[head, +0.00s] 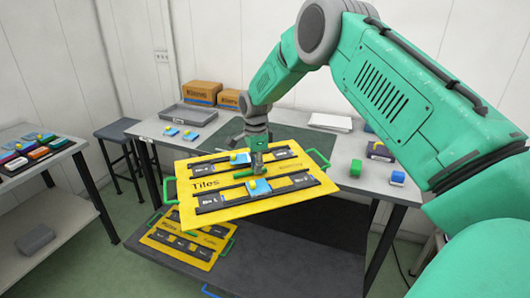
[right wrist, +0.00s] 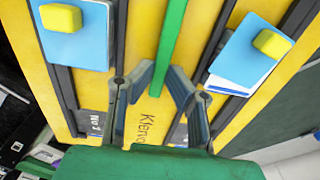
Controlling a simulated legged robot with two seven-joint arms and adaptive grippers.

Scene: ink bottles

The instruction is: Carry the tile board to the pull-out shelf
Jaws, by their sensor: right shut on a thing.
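The yellow tile board (head: 206,214), lettered "Tiles", hangs in the air in front of the table. It has green end handles, dark rails and blue cards with yellow knobs. My right gripper (head: 257,170) is shut on the green bar (right wrist: 172,40) across the board's middle. In the right wrist view my gripper (right wrist: 160,76) has its fingers at that bar, with cards on both sides. The dark pull-out shelf (head: 300,262) lies low under the table, partly hidden by the board. A second yellow board (head: 186,243) lies on its left part. My left gripper is not in view.
The grey table (head: 345,180) holds a green mat (head: 300,142), grey tray (head: 187,114), cardboard boxes (head: 203,93) and small blocks. A dark stool (head: 117,132) stands left. A side table (head: 40,180) carries coloured items. The shelf's right part looks clear.

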